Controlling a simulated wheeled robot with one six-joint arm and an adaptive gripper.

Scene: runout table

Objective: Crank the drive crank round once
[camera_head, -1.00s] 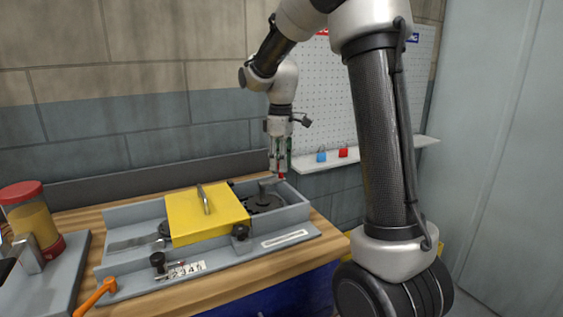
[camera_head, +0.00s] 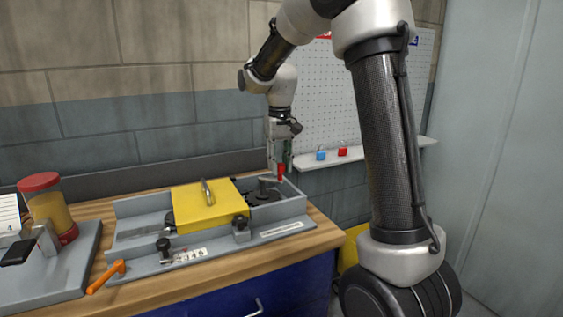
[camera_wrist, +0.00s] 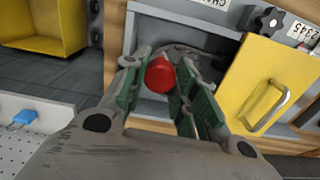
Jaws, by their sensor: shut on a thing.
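The drive crank's red knob (camera_head: 281,170) stands at the right end of the grey runout unit (camera_head: 290,209), above the dark hub (camera_head: 262,197). In the wrist view the red knob (camera_wrist: 160,75) shows round between the green finger pads. My gripper (camera_head: 279,165) points down from above and is shut on this knob. The wrist view shows my gripper (camera_wrist: 160,88) around it; the crank's lower parts are mostly hidden by the fingers and knob.
A yellow cover (camera_head: 207,203) with a metal handle sits left of the crank. An orange lever (camera_head: 106,277) is at the front left. A jar (camera_head: 48,208) stands further left. A shelf (camera_head: 365,152) with blue and red padlocks is behind. A yellow bin (camera_wrist: 42,25) is below.

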